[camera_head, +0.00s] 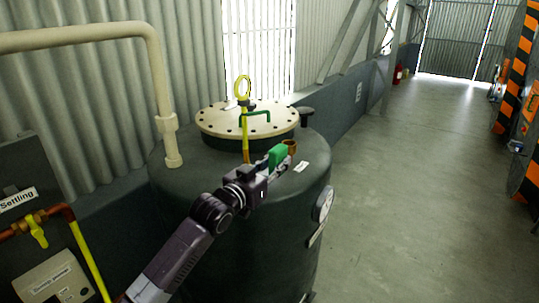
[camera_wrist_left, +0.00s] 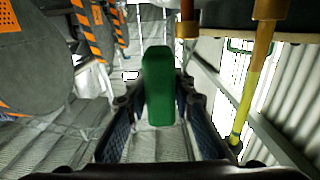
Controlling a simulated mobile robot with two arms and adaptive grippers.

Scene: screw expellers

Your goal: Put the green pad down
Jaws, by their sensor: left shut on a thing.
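The green pad (camera_head: 277,156) is a small green block at the tip of my left gripper (camera_head: 271,165). In the head view it is above the top of a dark green tank (camera_head: 185,181). In the left wrist view the green pad (camera_wrist_left: 159,88) stands lengthwise between the two fingers of my left gripper (camera_wrist_left: 160,105), which is shut on it. I cannot tell whether the pad touches the tank top. My right gripper is not in view.
A cream bolted lid (camera_head: 213,119) tops the tank. A yellow pole with a ring (camera_head: 243,88) and a brown pipe stub (camera_head: 290,147) stand close to the pad. A cream pipe (camera_head: 157,75) rises at left. Open floor (camera_head: 420,170) lies right.

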